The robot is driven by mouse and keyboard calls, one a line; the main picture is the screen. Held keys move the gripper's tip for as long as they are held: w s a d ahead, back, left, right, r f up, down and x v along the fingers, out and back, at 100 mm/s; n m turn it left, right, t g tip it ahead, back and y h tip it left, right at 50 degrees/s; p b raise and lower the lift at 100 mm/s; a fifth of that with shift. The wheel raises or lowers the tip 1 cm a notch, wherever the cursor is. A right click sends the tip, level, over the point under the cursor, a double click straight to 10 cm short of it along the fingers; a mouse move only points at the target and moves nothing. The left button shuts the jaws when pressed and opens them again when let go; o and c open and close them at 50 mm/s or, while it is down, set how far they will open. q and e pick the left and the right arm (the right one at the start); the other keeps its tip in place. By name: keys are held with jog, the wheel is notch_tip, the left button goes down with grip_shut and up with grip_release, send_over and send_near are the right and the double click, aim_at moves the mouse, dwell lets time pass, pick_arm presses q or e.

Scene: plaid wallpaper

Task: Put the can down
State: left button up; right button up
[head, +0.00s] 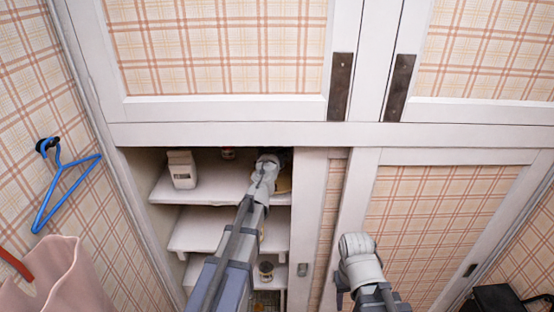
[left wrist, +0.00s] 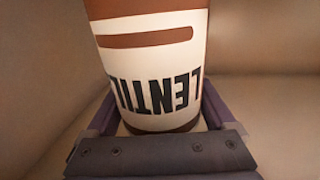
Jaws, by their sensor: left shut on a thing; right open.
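The can (left wrist: 150,62) fills the middle of the left wrist view. It has a cream label with a brown band and dark letters reading "LENTIL", upside down in that view. My left gripper (left wrist: 157,128) is shut on it, with a finger at each side. In the head view my left gripper (head: 269,160) reaches into the open cupboard at the top shelf (head: 222,188). The held can is mostly hidden there by my arm. I cannot tell whether its base touches the shelf. My right gripper (head: 358,246) is open and empty in front of the closed door.
A white carton (head: 182,170) stands at the left of the top shelf, and a small can (head: 228,153) at its back. Another can (head: 265,271) stands on a lower shelf. A blue hanger (head: 62,186) hangs on the left wall above a pink bag (head: 62,272).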

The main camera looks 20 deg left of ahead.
pick_arm(q)
notch_tip(320, 180, down, 2)
jog(key=shift+a+f+b, duration=0.1)
jog(key=shift+b, duration=0.35)
pick_arm(e)
notch_tip(320, 180, down, 2)
pick_arm(q)
notch_tip(320, 180, down, 4)
jog(key=b, duration=0.3)
jog(key=shift+r+b, duration=0.2)
jog(key=shift+b, duration=0.15)
jog(key=shift+d+f, duration=0.2)
jog(key=shift+r, duration=0.1)
pick_arm(e)
notch_tip(320, 180, down, 4)
jog(key=shift+r, duration=0.1)
